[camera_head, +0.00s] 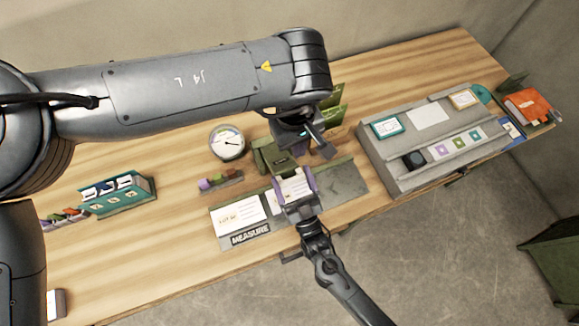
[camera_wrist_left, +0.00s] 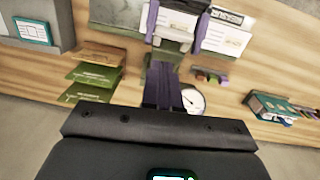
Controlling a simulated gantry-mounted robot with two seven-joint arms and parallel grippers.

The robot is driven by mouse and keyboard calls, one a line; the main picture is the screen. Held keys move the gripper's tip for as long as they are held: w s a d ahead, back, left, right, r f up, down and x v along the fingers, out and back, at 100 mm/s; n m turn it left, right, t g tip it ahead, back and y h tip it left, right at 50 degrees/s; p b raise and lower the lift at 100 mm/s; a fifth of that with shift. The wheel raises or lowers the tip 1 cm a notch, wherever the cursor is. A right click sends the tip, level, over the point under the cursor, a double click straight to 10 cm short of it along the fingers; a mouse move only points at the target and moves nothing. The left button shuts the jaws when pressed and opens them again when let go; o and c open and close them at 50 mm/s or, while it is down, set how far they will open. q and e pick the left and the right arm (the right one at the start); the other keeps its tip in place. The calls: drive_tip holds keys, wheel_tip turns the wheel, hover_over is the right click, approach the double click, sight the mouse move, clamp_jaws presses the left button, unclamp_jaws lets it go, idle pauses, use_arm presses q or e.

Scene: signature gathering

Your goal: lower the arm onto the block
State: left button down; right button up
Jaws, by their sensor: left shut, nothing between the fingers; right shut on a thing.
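My right gripper (camera_head: 297,190) comes in from the bottom and is shut on a white printed block or card (camera_head: 294,186) between purple pads, over the grey MEASURE mat (camera_head: 345,184). The left wrist view also shows the held white piece (camera_wrist_left: 177,19). My left gripper (camera_head: 299,143) hangs just behind it, beside an olive-green upright piece (camera_head: 263,158). In the left wrist view its dark purple fingers (camera_wrist_left: 163,72) are shut and empty. A round white dial (camera_head: 227,143) stands to the left. I cannot clearly make out a separate measuring arm; the left gripper may hide it.
A grey stepped stand (camera_head: 385,160) with cards is at right. A teal rack (camera_head: 118,197) stands at left. A small coloured strip (camera_head: 220,181) lies near the dial. Green sheets (camera_head: 332,115) stand behind my left gripper. Bare wood shows at front left.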

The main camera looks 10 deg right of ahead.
drive_tip(key=shift+f, duration=0.1)
use_arm(q)
drive_tip(key=shift+y, duration=0.4)
drive_tip(key=f, duration=0.2)
drive_tip(key=w+a+f, duration=0.1)
drive_tip(key=f, duration=0.2)
drive_tip(key=w+a+f, duration=0.1)
drive_tip(key=f, duration=0.1)
drive_tip(key=shift+a+f, duration=0.2)
drive_tip(key=shift+f, duration=0.15)
drive_tip(key=shift+s+d+f, duration=0.1)
drive_tip(key=shift+s+f, duration=0.55)
drive_tip(key=shift+f, duration=0.25)
drive_tip(key=shift+s+d+f, duration=0.1)
drive_tip(key=shift+s+f, duration=0.4)
drive_tip(key=shift+f, duration=0.2)
